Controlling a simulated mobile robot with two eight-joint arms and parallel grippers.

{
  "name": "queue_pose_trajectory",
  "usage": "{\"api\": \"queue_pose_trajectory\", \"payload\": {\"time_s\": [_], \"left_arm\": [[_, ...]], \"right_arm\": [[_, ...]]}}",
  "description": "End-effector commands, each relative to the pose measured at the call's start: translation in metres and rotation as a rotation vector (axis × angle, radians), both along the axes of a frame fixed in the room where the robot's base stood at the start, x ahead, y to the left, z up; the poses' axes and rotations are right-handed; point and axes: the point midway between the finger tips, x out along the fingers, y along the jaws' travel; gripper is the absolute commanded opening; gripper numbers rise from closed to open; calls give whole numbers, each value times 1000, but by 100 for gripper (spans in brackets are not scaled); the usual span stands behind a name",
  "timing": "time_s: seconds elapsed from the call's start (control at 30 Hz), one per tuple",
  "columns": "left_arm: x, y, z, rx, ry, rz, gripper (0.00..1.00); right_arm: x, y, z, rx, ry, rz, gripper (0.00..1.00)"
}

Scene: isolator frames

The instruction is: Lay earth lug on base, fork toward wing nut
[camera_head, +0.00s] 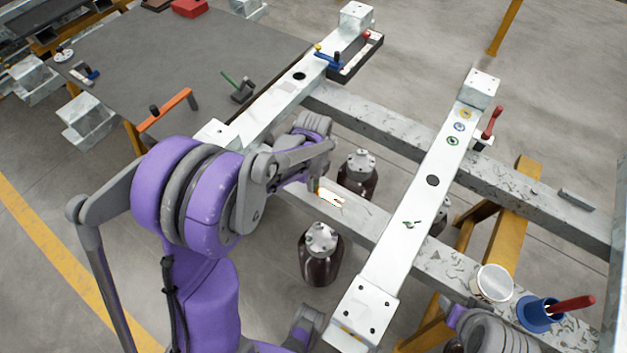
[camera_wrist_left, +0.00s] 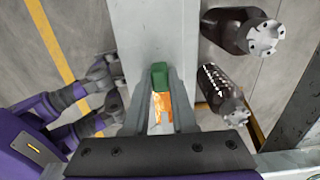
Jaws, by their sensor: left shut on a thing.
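My left gripper (camera_head: 318,187) is over the long pale steel beam, left of the crossing beam. In the left wrist view its fingers (camera_wrist_left: 159,115) are shut around a small piece with a green block end (camera_wrist_left: 159,76) and an orange, copper-coloured part (camera_wrist_left: 161,104), which looks like the earth lug. Its fork is not clear. An orange-and-white patch (camera_head: 331,196) shows by the fingers in the head view. My right gripper is not in view.
Dark bottle-shaped insulators (camera_head: 320,253) (camera_head: 358,174) stand beside the long beam. A white cup (camera_head: 493,283) and a blue holder with a red handle (camera_head: 540,313) stand at the lower right. Coloured rings (camera_head: 459,127) lie on the crossing beam. A grey table (camera_head: 150,70) holds tools.

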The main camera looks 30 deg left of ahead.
Motion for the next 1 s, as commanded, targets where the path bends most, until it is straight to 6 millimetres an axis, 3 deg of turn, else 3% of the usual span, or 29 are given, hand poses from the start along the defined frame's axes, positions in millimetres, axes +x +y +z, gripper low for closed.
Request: {"api": "queue_pose_trajectory", "payload": {"time_s": [0.27,1.0], "left_arm": [[0,0,6,0,0,0,0],[1,0,65,0,-1,0,0]], "right_arm": [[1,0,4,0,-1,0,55],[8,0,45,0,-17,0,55]]}}
